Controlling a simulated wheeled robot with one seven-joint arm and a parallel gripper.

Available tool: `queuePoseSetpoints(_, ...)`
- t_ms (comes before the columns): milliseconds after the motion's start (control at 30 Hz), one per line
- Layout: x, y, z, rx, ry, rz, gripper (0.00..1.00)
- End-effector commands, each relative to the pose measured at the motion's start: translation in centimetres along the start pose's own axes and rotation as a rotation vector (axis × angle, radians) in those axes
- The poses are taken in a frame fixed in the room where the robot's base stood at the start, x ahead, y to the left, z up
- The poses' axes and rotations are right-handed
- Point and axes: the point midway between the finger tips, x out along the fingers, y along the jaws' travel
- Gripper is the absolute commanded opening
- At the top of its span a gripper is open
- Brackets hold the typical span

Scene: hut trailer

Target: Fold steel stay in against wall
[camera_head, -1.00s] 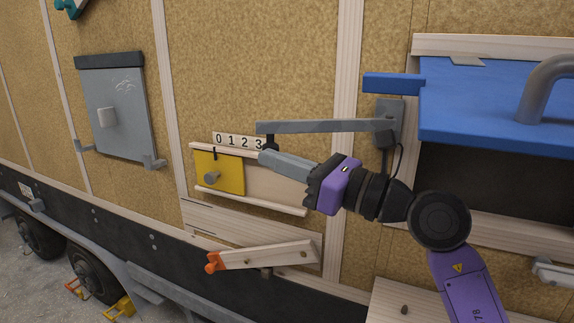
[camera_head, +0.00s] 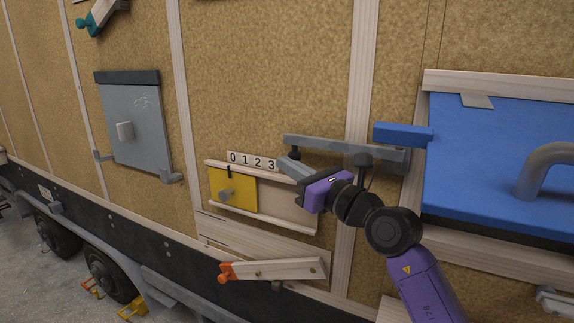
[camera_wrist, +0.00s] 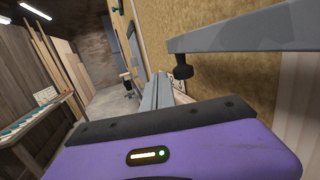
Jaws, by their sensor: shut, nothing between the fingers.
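The steel stay (camera_head: 325,147) is a grey bar running left from its hinge end by the blue hatch, across the wall's upright batten. A black knob (camera_head: 294,155) hangs under its free end. In the wrist view the stay (camera_wrist: 245,34) crosses the upper right, with the knob (camera_wrist: 182,70) below it. My gripper (camera_head: 284,164) is shut and empty, its grey fingers just below and beside the knob. In the wrist view the fingers (camera_wrist: 158,92) point ahead, left of the knob. I cannot tell whether they touch it. My purple wrist hides part of the area under the stay.
A blue hatch (camera_head: 490,150) with a grey handle (camera_head: 535,170) hangs at right. A yellow sliding panel (camera_head: 233,190) and number strip (camera_head: 251,161) lie behind my fingers. An orange-tipped wooden lever (camera_head: 275,270) is below. A grey hatch (camera_head: 133,120) is at left.

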Motion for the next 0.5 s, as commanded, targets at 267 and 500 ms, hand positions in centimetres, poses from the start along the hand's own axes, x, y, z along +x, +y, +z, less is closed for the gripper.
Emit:
queuePoseSetpoints(267,0.32,-0.58,-0.03,0.0,-0.001,0.0,0.0)
queuePoseSetpoints(500,0.32,-0.58,-0.04,0.0,0.0,0.001,0.0)
